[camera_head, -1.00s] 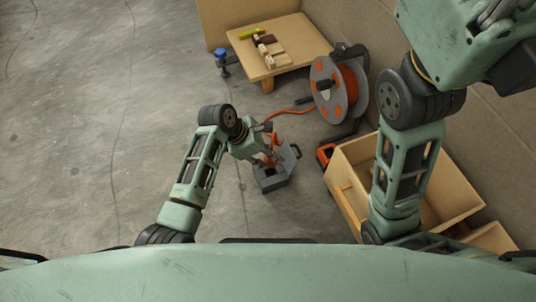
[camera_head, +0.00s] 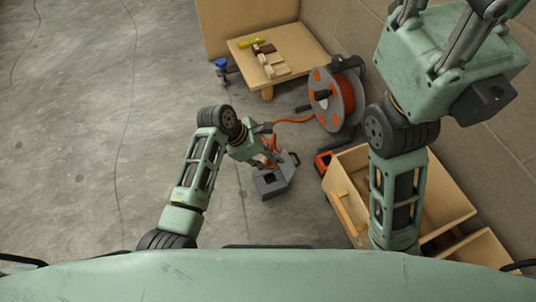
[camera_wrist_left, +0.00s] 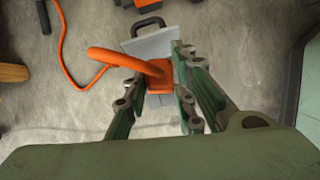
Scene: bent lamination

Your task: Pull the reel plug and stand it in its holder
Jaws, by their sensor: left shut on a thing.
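The orange plug (camera_wrist_left: 178,64) is between the fingers of my left gripper (camera_wrist_left: 160,75) in the left wrist view, with its thick orange lead looping off to the left. In the head view my left gripper (camera_head: 263,154) is at the grey holder (camera_head: 272,188), over its far side, and mostly hides the plug. The holder stands on the floor, with a dark square opening and a black handle; its grey back plate shows in the left wrist view (camera_wrist_left: 152,44). I cannot tell whether plug and holder touch. My right gripper is not clearly visible.
The cable reel (camera_head: 325,97) stands to the right, its orange cable (camera_head: 293,120) running to the plug. A low wooden table (camera_head: 292,49) with small blocks is behind. A wooden crate (camera_head: 345,195) stands right of the holder. The floor to the left is clear.

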